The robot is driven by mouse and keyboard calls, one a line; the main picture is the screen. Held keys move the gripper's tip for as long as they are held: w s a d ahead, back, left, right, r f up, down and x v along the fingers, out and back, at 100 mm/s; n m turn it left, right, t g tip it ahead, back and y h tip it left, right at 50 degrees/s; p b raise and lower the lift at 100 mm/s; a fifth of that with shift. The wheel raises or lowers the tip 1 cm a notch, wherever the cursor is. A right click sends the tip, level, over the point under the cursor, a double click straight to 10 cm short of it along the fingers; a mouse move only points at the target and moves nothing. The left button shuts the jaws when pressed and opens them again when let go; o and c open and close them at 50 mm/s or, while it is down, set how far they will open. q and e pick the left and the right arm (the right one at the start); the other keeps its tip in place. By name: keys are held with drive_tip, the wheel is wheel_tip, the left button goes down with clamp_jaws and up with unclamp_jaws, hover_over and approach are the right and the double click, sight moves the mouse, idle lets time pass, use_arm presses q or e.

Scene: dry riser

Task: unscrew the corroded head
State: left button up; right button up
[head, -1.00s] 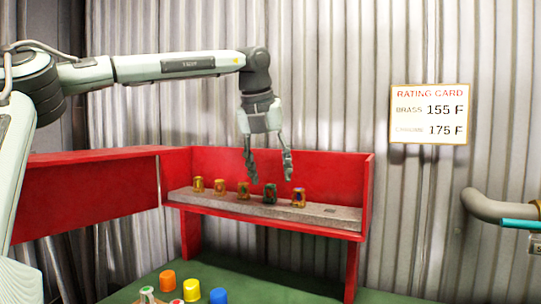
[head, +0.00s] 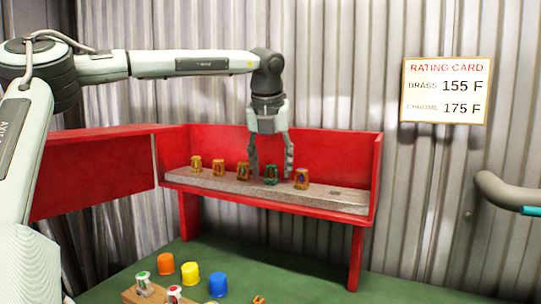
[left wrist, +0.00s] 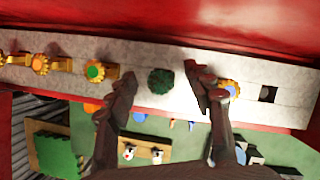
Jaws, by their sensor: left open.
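The corroded head (head: 270,175) is dark green and stands upright in a row of brass-coloured heads on a pale grey rail in a red rack. In the left wrist view the green head (left wrist: 160,81) shows from above, between the two fingertips. My left gripper (head: 271,168) is open and points down, with one finger on each side of the green head. I see gaps between the fingers and the head in the wrist view. My right gripper is not in view.
A brass head with a blue centre (head: 301,179) stands close to the right finger; another brass head (head: 243,171) is on the left. The rail's right end has an empty square hole (left wrist: 268,94). Coloured caps and a wooden block (head: 135,294) lie on the green bench. A rating card (head: 445,90) hangs behind.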

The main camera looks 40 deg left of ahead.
sight(271, 165)
use_arm(q)
clamp_jaws()
idle(0.8)
drive_tip(key=shift+r, duration=0.2)
drive_tip(key=shift+r, duration=1.2)
drive_tip(key=shift+r, duration=2.6)
